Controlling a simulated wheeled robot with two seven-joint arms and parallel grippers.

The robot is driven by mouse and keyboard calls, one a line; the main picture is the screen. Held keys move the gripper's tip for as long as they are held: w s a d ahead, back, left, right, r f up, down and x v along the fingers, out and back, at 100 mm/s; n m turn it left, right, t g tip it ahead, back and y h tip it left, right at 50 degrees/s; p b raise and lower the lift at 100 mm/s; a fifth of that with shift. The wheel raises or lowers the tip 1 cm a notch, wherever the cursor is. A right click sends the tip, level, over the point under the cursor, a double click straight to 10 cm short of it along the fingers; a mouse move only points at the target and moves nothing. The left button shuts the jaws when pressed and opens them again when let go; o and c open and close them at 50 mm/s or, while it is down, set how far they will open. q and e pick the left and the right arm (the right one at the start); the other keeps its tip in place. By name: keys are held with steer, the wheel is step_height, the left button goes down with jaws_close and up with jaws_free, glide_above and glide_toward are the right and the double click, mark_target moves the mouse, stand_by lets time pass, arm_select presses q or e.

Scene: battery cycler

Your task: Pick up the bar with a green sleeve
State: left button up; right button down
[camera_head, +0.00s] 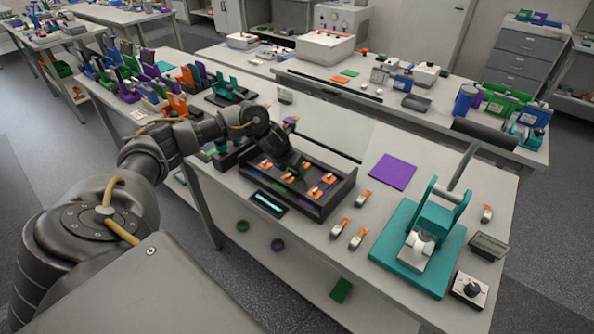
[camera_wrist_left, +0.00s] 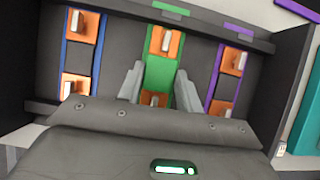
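In the left wrist view, the bar with a green sleeve (camera_wrist_left: 164,72) lies in the middle of a dark tray (camera_wrist_left: 118,14). It has orange ends with pale tabs. A blue-edged bar (camera_wrist_left: 84,50) lies to its left and a purple-edged bar (camera_wrist_left: 228,80) to its right. My left gripper (camera_wrist_left: 160,88) is open, with one finger on each side of the green bar's near part. I cannot tell if the fingers touch it. The bar's near end is partly hidden by my gripper body. In the head view, my left gripper reaches down over the tray (camera_head: 325,208).
A teal press (camera_head: 425,240) stands to the right on the same bench. Loose orange-and-white pieces (camera_head: 340,228) lie between tray and press. A purple mat (camera_head: 393,172) lies behind them. A small dark device with a lit strip (camera_head: 268,202) sits before the tray.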

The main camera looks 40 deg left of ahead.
arm_select(q)
steer(key=c, duration=0.3)
steer(key=shift+r, duration=0.15)
steer(key=shift+r+b, duration=0.5)
steer(key=shift+r, duration=0.1)
steer(key=v, duration=0.3)
steer(key=b+v, duration=0.1)
steer(key=v, duration=0.3)
steer(key=shift+s+a+r, duration=0.2)
steer(key=shift+r, duration=0.05)
steer(key=s+r, duration=0.1)
steer(key=s, duration=0.2)
steer(key=s+r, duration=0.2)
steer(key=s, duration=0.1)
steer(key=s+r, duration=0.2)
steer(key=s, duration=0.2)
steer(key=shift+a, duration=0.3)
